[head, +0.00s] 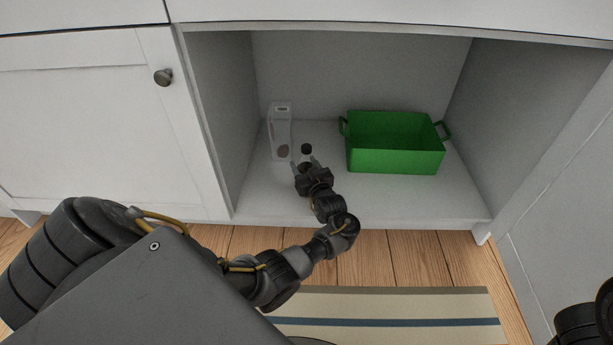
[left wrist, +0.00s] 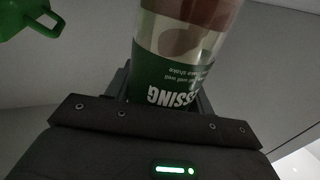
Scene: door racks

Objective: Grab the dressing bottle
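The dressing bottle (head: 306,150) has a black cap and stands on the floor of the open cabinet, left of the green bin. In the left wrist view the bottle (left wrist: 180,65) is close up, clear with reddish-brown contents and a green label that reads upside down. My left gripper (head: 306,164) reaches into the cabinet from the front, with its fingers spread on either side of the bottle. Whether the fingers touch it is hard to tell. The lower part of the bottle is hidden by the gripper. My right gripper is out of view; only part of that arm shows at lower right.
A green bin (head: 396,158) with handles stands right of the bottle. A clear tall container (head: 280,135) stands just left and behind. Cabinet side walls (head: 218,110) bound the space. A striped rug (head: 390,318) lies on the wooden floor in front.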

